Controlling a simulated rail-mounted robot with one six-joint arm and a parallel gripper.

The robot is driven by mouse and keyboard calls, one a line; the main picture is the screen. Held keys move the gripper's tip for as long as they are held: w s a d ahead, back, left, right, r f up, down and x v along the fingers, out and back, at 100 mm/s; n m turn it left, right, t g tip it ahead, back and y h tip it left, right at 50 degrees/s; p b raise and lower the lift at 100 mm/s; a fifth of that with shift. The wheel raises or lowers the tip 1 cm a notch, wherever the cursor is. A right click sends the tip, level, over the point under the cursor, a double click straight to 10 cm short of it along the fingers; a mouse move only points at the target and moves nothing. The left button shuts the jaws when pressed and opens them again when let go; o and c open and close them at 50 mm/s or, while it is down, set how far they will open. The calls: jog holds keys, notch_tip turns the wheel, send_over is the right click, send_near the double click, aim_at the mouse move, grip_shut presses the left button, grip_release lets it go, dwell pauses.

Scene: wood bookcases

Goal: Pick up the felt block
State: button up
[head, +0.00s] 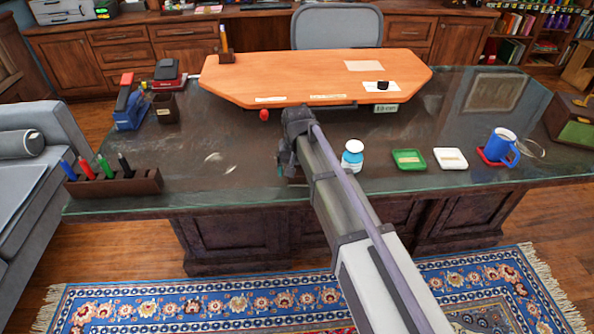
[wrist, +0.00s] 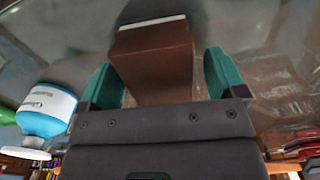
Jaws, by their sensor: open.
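A brown block with a pale strip along its top edge, which looks like the felt block (wrist: 153,60), shows in the wrist view. My gripper (wrist: 162,74) is open, with one teal finger on each side of the block and narrow gaps between. The fingers do not appear shut on it. In the head view my gripper (head: 284,166) is low over the dark desk top, left of the white and blue bottle. My arm and wrist mostly hide the block there.
The bottle (head: 352,156) stands close by; it also shows in the wrist view (wrist: 45,112). Green (head: 408,159) and white (head: 450,158) trays and a blue mug (head: 502,146) stand further right. A pen rack (head: 113,184) is at left. A raised orange board (head: 315,75) lies behind.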

jog(key=c, duration=1.1)
jog(key=shift+o, duration=0.2)
jog(key=shift+r, duration=0.1)
